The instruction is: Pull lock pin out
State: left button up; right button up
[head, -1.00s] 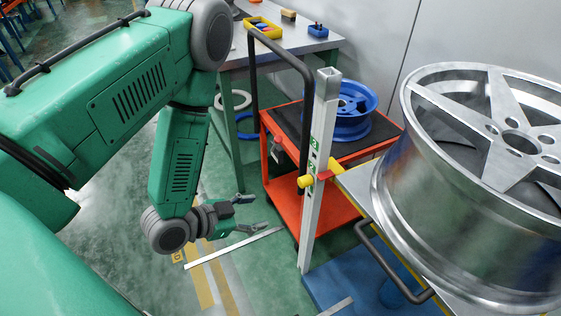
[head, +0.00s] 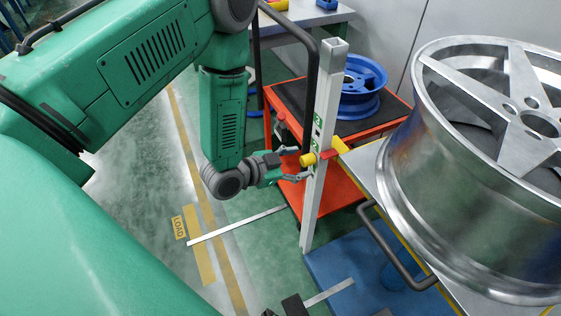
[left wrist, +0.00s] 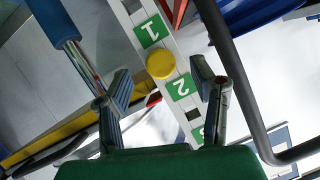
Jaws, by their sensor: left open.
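The lock pin's round yellow knob (head: 308,159) sticks out from the left side of an upright silver post (head: 321,140), beside a red collar. In the left wrist view the knob (left wrist: 160,65) sits on the post between green labels 1 and 2. My left gripper (head: 299,165) is open at the knob's left. In the left wrist view its fingers (left wrist: 162,82) stand apart on either side of the post, with the knob ahead between them. No contact with the knob shows. My right gripper is not clearly in view.
A black handle bar (head: 311,90) rises just beside the post. A red cart (head: 285,191) with a blue rim (head: 362,85) stands behind. A large silver wheel (head: 450,200) sits on a table at right. Dark blocks (head: 295,306) show at the bottom edge. The floor at left is open.

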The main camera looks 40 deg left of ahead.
pick_arm(q)
jog(key=shift+x, duration=1.1)
jog(key=shift+w+f, duration=0.25)
jog(key=shift+w, duration=0.05)
grip_shut()
jog(key=s+a+p, duration=0.2)
jog(key=s+a, duration=0.3)
jog(key=s, duration=0.4)
jog(key=shift+a, duration=0.15)
dwell(0.3)
